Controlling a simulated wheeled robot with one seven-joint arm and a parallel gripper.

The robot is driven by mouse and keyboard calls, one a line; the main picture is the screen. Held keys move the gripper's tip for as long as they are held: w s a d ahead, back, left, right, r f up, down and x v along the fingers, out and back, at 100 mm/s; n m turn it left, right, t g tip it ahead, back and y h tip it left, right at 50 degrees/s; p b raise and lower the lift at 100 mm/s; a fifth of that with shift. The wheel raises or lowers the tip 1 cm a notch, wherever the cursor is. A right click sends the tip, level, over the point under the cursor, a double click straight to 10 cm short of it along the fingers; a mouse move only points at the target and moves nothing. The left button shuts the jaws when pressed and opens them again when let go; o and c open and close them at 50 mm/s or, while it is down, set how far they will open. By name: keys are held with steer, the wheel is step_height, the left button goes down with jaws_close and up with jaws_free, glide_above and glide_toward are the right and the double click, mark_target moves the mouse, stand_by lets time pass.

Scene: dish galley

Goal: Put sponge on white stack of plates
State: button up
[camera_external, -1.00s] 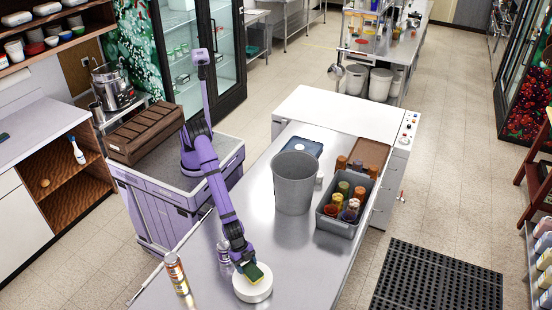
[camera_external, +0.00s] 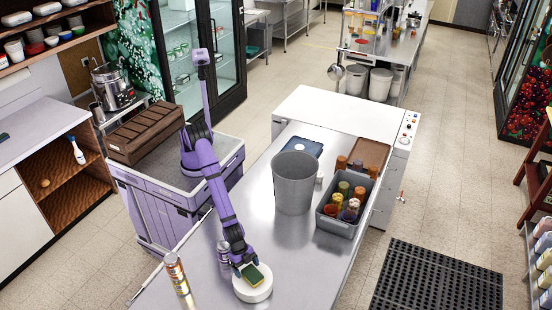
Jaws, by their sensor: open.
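The sponge (camera_external: 253,277), green with a yellow side, lies on top of the white stack of plates (camera_external: 254,293) near the front of the steel counter. My gripper (camera_external: 246,269) is just above and behind the sponge, at its upper left edge. The jaws are open. The picture is too small to tell whether a finger still touches the sponge.
A can (camera_external: 176,273) and a second can (camera_external: 224,254) stand left of the plates. A grey bin (camera_external: 294,183) and a grey tub (camera_external: 335,224) of several cups stand farther back on the counter (camera_external: 300,262). The counter right of the plates is clear.

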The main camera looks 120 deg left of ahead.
steer(key=v, duration=1.2)
steer(key=s+a+r+n, duration=0.1)
steer(key=s+a+r, duration=0.4)
steer(key=a+r, duration=0.75)
steer(key=s+a+r+n, duration=0.1)
steer(key=s+a+r, duration=0.3)
steer(key=a+r, duration=0.8)
steer(key=s+a+n+t+y, duration=0.1)
steer(key=s+a, duration=1.3)
steer(key=a, duration=0.1)
steer(key=s+a+f+n, duration=0.1)
steer(key=s+a, duration=0.4)
steer(key=s, duration=0.8)
steer(key=shift+s+f+y, duration=0.2)
steer(key=shift+f+y, duration=0.15)
steer(key=shift+y, duration=0.05)
steer(key=shift+a, duration=0.15)
